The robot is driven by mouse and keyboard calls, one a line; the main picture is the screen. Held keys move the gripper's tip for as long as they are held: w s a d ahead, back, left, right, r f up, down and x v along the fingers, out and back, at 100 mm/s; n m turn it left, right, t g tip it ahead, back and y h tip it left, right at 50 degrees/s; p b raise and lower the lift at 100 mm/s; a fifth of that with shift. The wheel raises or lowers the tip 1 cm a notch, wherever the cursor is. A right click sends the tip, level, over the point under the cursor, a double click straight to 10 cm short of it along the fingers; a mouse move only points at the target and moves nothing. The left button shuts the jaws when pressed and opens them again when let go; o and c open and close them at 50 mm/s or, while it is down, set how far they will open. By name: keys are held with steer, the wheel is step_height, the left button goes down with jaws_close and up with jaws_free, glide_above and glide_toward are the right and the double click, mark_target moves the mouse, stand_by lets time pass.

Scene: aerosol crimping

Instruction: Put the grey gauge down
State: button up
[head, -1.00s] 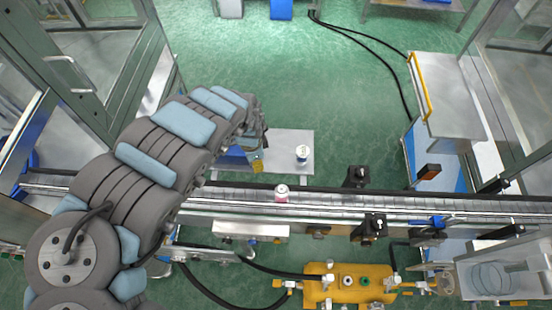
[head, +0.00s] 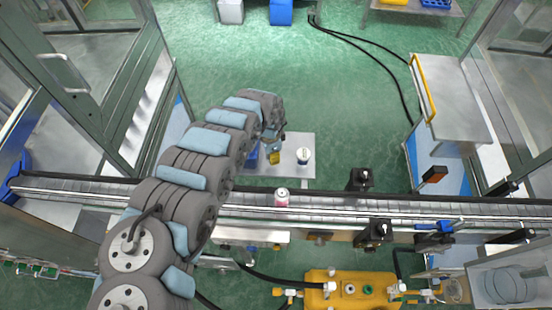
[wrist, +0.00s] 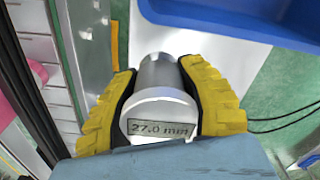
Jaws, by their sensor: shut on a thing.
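The grey gauge (wrist: 158,105) is a silvery cylinder with a stepped, narrower far part and a label reading "27.0 mm". My gripper (wrist: 160,100) is shut on it, with a yellow ridged finger pad on each side. In the head view my gripper (head: 274,157) is over the small grey table (head: 296,172), just left of a white can. The gauge cannot be made out in the head view. Whether its far end touches a surface cannot be told.
The white can (head: 303,155) stands on the table's right part. A blue bin (wrist: 235,18) lies close beside the gauge. A pink can (head: 281,198) stands on the conveyor (head: 340,205) in front. The table's right front is bare.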

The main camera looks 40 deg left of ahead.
steer(key=shift+w+f, duration=0.45)
steer(key=shift+f, duration=0.25)
steer(key=shift+w+f, duration=0.4)
steer(key=shift+w, duration=0.15)
steer(key=shift+w+a+f+b, duration=0.1)
steer(key=shift+w+f+b, duration=0.15)
steer(key=shift+f+b, duration=0.1)
steer(key=shift+f, duration=0.75)
steer(key=shift+s+f+b, duration=0.1)
steer(key=shift+f+b, duration=0.2)
steer(key=shift+f, duration=0.65)
steer(key=shift+f, duration=0.15)
steer(key=o, duration=1.2)
